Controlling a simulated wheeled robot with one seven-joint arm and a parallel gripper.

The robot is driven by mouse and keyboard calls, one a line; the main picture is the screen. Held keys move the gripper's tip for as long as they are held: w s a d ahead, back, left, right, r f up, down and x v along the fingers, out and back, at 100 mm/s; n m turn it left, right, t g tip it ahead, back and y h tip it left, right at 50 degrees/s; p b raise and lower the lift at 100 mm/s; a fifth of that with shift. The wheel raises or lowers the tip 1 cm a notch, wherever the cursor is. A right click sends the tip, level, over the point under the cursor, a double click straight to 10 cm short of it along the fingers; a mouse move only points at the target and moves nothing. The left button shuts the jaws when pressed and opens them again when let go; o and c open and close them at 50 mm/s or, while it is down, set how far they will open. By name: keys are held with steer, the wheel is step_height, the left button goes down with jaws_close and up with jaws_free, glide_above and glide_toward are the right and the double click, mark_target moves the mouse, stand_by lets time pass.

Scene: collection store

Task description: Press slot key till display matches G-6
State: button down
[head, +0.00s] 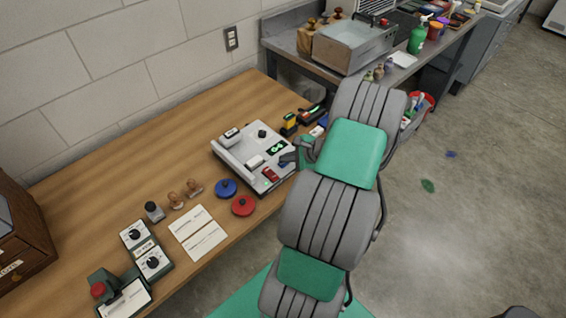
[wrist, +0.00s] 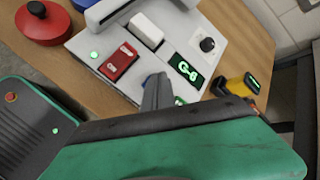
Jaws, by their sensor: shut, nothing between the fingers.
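The light grey console (head: 240,152) sits on the wooden table, and it fills the upper middle of the wrist view (wrist: 85,45). Its display (wrist: 187,70) shows green characters that read G-6. Beside it are a white key (wrist: 147,30), a red rocker (wrist: 118,62) and a black knob (wrist: 207,45). A blue key (wrist: 148,80) is mostly hidden behind my fingertips. My gripper (wrist: 162,92) is shut and empty, with its tips at the blue key. I cannot tell whether they touch it. Key labels are not readable.
Red (head: 243,206) and blue (head: 226,188) round-knobbed discs lie just left of the console. A yellow-and-black device (head: 289,124) stands behind it. White cards (head: 199,233) and knob boxes (head: 146,250) lie nearer. The table's back left is clear.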

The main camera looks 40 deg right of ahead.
mark_target(286, 164)
stand_by(0.3)
steer(key=shift+r+p, duration=0.8)
steer(key=shift+r, duration=0.05)
steer(key=shift+r, duration=0.1)
step_height(286, 164, up, 5)
steer(key=p, duration=0.4)
stand_by(0.3)
